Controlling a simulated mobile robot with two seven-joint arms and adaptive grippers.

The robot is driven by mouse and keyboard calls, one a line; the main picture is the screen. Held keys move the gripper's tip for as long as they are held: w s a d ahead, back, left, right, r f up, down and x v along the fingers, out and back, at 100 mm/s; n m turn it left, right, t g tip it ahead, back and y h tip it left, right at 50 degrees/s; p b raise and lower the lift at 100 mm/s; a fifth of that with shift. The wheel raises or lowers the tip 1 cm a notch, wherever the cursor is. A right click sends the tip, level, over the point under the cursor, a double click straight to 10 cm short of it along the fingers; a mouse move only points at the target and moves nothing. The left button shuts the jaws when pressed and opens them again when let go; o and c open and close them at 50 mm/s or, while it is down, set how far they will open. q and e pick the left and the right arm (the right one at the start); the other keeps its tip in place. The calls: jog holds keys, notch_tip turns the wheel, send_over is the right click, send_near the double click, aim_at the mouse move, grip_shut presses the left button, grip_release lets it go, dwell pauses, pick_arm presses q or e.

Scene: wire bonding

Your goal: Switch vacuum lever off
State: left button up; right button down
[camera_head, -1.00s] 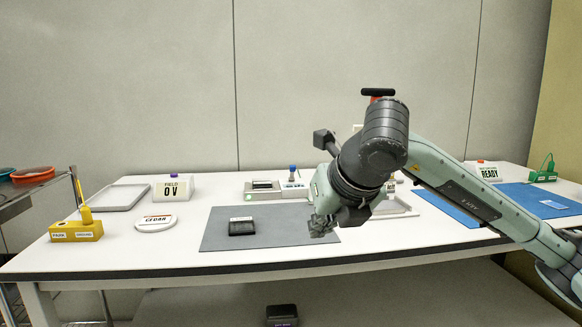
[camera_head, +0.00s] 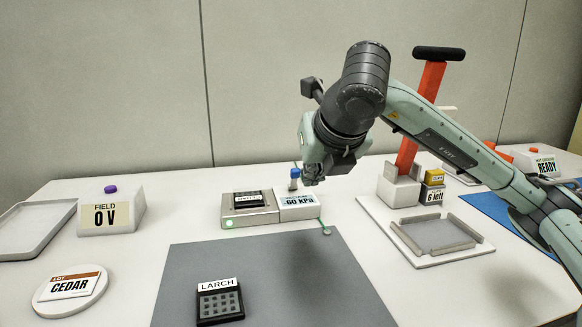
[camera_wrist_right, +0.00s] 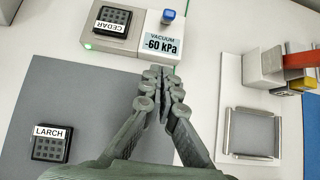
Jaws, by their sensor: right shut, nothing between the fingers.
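The vacuum unit is a low grey block (camera_head: 250,219) with a white display (camera_head: 298,201) reading -60 kPa and a green light. A small blue-topped lever (camera_head: 294,178) stands behind the display; it also shows in the wrist view (camera_wrist_right: 168,17). A dark tray labelled CEDAR (camera_wrist_right: 112,19) sits on the block. My right gripper (camera_head: 314,174) is shut and empty. In the head view it hangs just right of the lever; in the wrist view its fingertips (camera_wrist_right: 163,78) are in front of the display, apart from the lever. My left gripper is not in view.
A dark LARCH tray (camera_head: 220,302) lies on the grey mat (camera_head: 275,280). A red lever arm with a black handle (camera_head: 438,53) rises over a white fixture (camera_head: 432,243) at right.

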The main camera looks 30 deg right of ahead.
aim_at(294, 178)
jog(key=p+x, duration=0.1)
jog(key=x, duration=0.9)
jog(key=shift+w, duration=0.1)
jog(key=shift+w+d+r+p, duration=0.25)
jog(key=shift+w+r+p, duration=0.15)
jog(key=shift+w+r, duration=0.5)
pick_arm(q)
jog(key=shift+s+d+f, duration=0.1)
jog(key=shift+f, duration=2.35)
pick_arm(e)
jog(key=shift+w+d+r, duration=0.1)
jog(key=shift+w+d, duration=0.05)
jog(key=shift+w, duration=0.4)
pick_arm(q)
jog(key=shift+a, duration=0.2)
pick_arm(e)
jog(key=shift+d, duration=0.15)
